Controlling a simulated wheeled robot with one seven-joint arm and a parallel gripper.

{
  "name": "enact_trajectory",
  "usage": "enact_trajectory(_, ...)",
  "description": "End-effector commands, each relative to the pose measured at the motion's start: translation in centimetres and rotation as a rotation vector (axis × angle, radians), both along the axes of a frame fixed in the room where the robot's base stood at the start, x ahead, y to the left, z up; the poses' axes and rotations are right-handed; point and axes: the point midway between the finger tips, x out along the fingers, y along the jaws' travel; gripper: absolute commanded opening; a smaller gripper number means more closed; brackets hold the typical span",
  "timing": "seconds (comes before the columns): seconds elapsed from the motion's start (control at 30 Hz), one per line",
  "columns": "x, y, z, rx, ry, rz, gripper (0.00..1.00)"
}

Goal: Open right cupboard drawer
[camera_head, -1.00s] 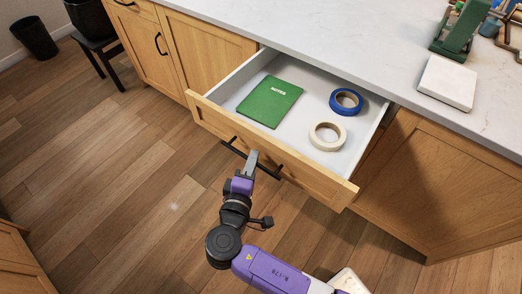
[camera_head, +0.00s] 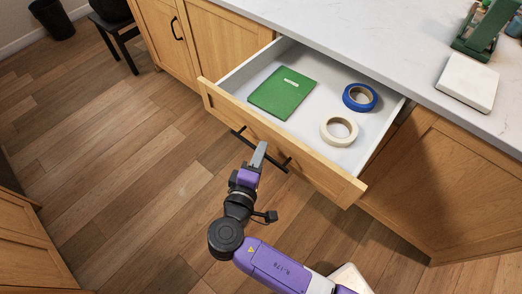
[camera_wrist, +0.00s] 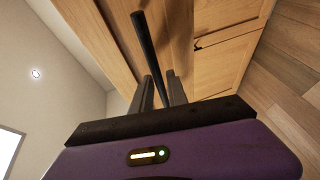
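The right cupboard drawer (camera_head: 285,148) stands pulled out, its white inside showing. A thin black bar handle (camera_head: 279,164) runs along its wooden front. My gripper (camera_head: 259,152) is at the middle of this handle, reaching it from the front. In the wrist view the handle (camera_wrist: 144,38) runs between the two dark fingers of my gripper (camera_wrist: 160,88). The fingers are close together, one on each side of the bar. Exact finger contact is hard to see. In the drawer lie a green notebook (camera_head: 282,93), a blue tape roll (camera_head: 373,101) and a cream tape roll (camera_head: 326,132).
The pale countertop (camera_head: 350,40) lies above the drawer, with a white slab (camera_head: 468,82) and a green tool (camera_head: 485,30) at right. Wooden cupboard doors (camera_head: 445,190) flank the drawer. A dark chair (camera_head: 115,35) and bin (camera_head: 52,18) stand far left. The wooden floor (camera_head: 120,150) is clear.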

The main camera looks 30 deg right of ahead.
Motion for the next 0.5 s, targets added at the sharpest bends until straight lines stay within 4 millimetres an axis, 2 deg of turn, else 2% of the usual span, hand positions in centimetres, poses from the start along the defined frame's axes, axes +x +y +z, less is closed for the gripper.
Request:
enact_trajectory(0.3,-3.4,3.7,0.8,0.000,0.001,0.004,0.19)
enact_trajectory(0.5,-4.6,5.0,1.1,0.000,0.001,0.002,0.19)
